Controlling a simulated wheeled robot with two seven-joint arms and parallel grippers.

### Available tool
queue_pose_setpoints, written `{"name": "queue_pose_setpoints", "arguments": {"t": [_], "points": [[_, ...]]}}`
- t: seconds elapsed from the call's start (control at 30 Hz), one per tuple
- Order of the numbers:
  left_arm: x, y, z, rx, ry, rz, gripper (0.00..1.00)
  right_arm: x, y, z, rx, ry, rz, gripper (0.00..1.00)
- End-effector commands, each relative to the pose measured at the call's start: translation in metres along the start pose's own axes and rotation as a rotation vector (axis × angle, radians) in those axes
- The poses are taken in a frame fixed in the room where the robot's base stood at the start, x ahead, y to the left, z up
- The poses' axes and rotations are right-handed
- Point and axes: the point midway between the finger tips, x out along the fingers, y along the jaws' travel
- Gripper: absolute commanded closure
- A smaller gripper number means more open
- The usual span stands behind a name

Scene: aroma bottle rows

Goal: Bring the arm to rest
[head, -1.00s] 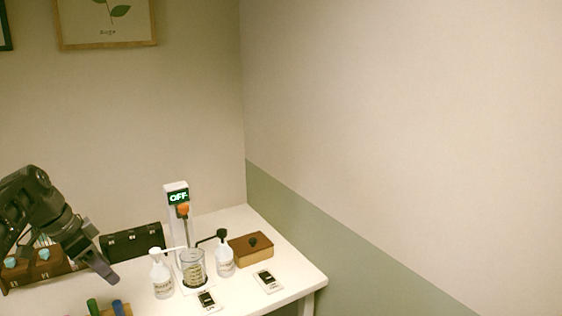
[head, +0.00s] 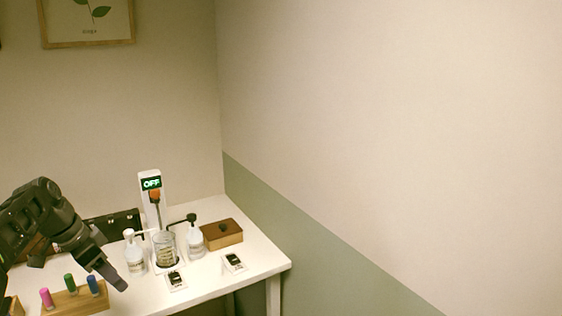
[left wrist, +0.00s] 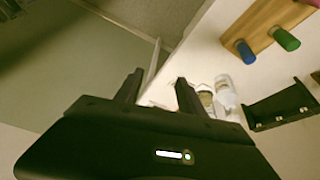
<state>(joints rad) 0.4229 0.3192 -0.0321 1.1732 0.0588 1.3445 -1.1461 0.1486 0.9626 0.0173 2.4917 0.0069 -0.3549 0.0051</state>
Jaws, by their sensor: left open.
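My left arm comes in from the left in the head view, with its left gripper (head: 112,281) pointing down and right above the white table (head: 207,281). In the left wrist view, the two fingers of the left gripper (left wrist: 158,92) stand apart with nothing held between them. The fingertips are close to a wooden rack (head: 62,302) with pink, green and blue bottles in the head view; I see no contact. My right gripper is not in view.
A glass beaker (head: 166,247) stands below a post with an "OFF" display (head: 151,183). White pump bottles (head: 135,255) (head: 194,240) flank it. A wooden box (head: 221,234) and small cards (head: 233,262) lie to the right. A dark rack (head: 113,226) is partly behind my arm.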

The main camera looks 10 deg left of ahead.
Motion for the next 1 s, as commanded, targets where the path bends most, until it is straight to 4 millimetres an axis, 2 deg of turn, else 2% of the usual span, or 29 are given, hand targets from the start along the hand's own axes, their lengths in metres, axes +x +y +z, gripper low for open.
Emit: {"name": "queue_pose_setpoints", "arguments": {"t": [0.27, 0.47, 0.57, 0.67, 0.7, 0.77, 0.9, 1.0], "points": [[0.05, 0.007, -0.006, -0.054, -0.008, 0.021, 0.54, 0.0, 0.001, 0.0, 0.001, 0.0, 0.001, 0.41], [0.111, 0.021, -0.009, -0.125, -0.02, 0.041, 0.54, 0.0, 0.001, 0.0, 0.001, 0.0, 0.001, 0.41], [0.153, 0.036, -0.01, -0.173, -0.031, 0.055, 0.54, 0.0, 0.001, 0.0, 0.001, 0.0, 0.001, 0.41], [0.205, 0.062, -0.006, -0.236, -0.047, 0.073, 0.54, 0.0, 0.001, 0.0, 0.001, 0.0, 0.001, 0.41], [0.228, 0.075, -0.004, -0.264, -0.054, 0.08, 0.54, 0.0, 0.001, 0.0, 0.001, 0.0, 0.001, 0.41], [0.259, 0.096, 0.0, -0.307, -0.065, 0.089, 0.54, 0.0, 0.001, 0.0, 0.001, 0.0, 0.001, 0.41], [0.325, 0.154, 0.017, -0.408, -0.093, 0.11, 0.54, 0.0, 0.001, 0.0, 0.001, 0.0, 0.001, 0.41], [0.363, 0.202, 0.035, -0.478, -0.114, 0.123, 0.54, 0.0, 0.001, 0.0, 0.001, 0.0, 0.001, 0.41]]}}
